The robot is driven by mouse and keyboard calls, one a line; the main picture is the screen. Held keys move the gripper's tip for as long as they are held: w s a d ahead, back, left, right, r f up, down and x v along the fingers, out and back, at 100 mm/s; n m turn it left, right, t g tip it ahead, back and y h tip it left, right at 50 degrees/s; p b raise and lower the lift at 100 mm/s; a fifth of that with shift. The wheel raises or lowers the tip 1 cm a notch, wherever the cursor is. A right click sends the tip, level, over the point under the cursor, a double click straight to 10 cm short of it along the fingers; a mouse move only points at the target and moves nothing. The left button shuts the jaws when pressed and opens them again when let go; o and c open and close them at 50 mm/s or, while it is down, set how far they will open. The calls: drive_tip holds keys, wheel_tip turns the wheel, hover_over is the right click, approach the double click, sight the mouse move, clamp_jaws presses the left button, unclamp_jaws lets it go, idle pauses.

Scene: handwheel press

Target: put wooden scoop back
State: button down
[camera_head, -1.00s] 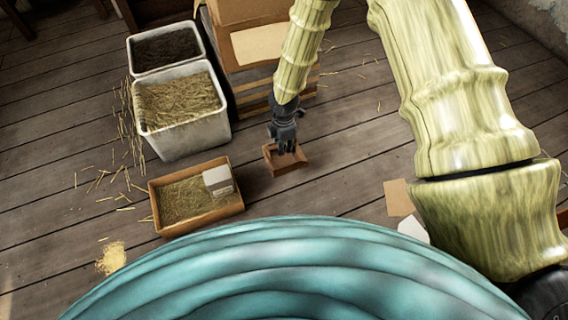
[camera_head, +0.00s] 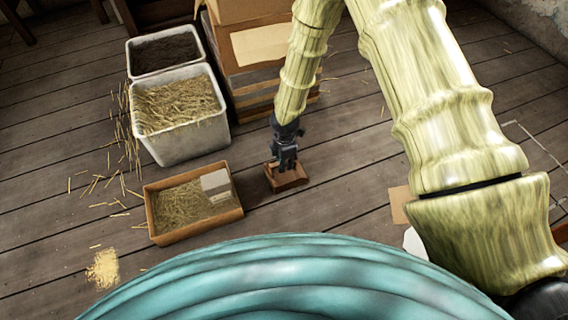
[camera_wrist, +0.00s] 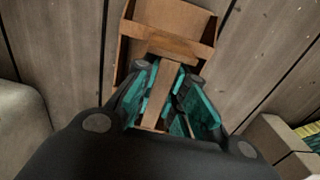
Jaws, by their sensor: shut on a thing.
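The wooden scoop (camera_head: 288,178) is a small brown open box shape with a handle. It is low over or on the plank floor, right of the straw-filled wooden box; I cannot tell whether it touches the floor. My gripper (camera_head: 285,160) is above it, pointing down. In the wrist view my gripper (camera_wrist: 163,97) has its teal-padded fingers on both sides of the scoop's handle, shut on it. The scoop's tray (camera_wrist: 170,18) extends ahead of the fingers. Part of the handle is hidden by the gripper.
A shallow wooden box (camera_head: 156,228) holding straw and a pale block (camera_head: 216,184) stands left of the scoop. A white bin of straw (camera_head: 190,140), a dark-filled bin (camera_head: 136,70) and stacked cartons (camera_head: 262,75) stand behind. A straw pile (camera_head: 103,268) lies front left.

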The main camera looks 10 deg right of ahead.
drive_tip(key=shift+f, duration=0.1)
drive_tip(key=c, duration=1.5)
unclamp_jaws()
drive_tip(key=shift+o, duration=0.2)
wheel_tip(320, 180, up, 12)
drive_tip(key=p, duration=0.6)
drive_tip(key=s+d+f+m+y, duration=0.1)
drive_tip(key=s+f+m, duration=0.2)
drive_tip(key=s+m, duration=0.35)
drive_tip(key=s+d+f+m, duration=0.2)
drive_tip(key=s+f+m, duration=0.1)
drive_tip(key=s, duration=0.7)
drive_tip(key=s+d+f+m+y, duration=0.1)
drive_tip(key=s+f+m, duration=0.3)
drive_tip(key=s, duration=0.5)
drive_tip(key=s+d+r+m+h, duration=0.1)
drive_tip(key=s+d+m+h, duration=0.1)
drive_tip(key=s+d+m, duration=0.4)
drive_tip(key=shift+s+d+r+m, duration=0.25)
drive_tip(key=shift+s+m, duration=0.3)
drive_tip(key=shift+s, duration=0.6)
drive_tip(key=shift+r, duration=0.1)
